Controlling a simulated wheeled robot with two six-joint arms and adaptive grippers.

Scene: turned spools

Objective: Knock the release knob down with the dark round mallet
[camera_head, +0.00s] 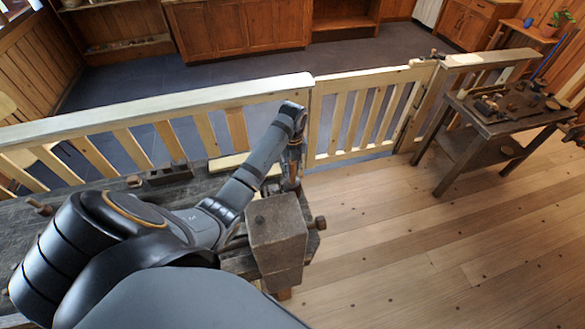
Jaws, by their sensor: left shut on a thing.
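My left arm reaches in from the left over the dark workbench (105,195). My left gripper (291,182) points down just behind the square wooden block at the bench's right end. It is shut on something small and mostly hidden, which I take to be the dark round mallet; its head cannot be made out. A small dark fitting (434,54) sits on top of the post at the gate's right side, well away from the gripper. It may be the release knob, but it is too small to be sure. My right gripper is out of view.
A pale rail fence (150,107) and a slatted gate (362,110) run behind the bench. The wooden block (277,222) has a brown knob on its right side. A dark side table (508,113) with tools stands right. The plank floor between is clear.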

